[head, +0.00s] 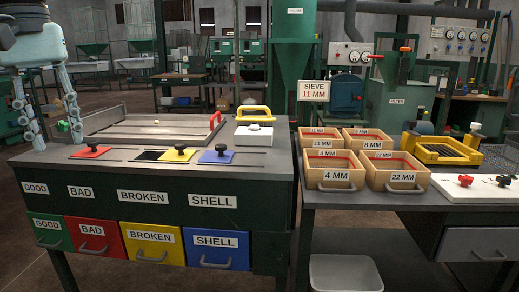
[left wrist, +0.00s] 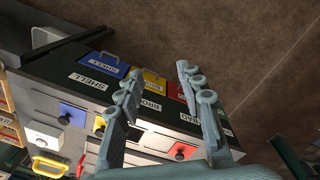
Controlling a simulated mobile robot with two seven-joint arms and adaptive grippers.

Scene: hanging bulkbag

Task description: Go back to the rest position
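My left gripper (head: 59,138) hangs at the far left of the head view, fingers pointing down, over the left end of the sorting table (head: 180,200). Its two fingers are spread apart with nothing between them. In the left wrist view, the open left gripper (left wrist: 159,70) shows over the table front and the floor. A small green piece (head: 62,126) is visible between the fingers in the head view; whether it touches them I cannot tell. My right gripper is in neither view.
The table carries a metal tray (head: 150,122), a red knob plate (head: 91,151), a black knob (head: 179,152), a blue knob plate (head: 216,157) and a yellow handle (head: 253,113). Labelled drawers (head: 152,243) line its front. Wooden boxes (head: 334,170) stand on the right bench. Floor (left wrist: 265,50) is clear.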

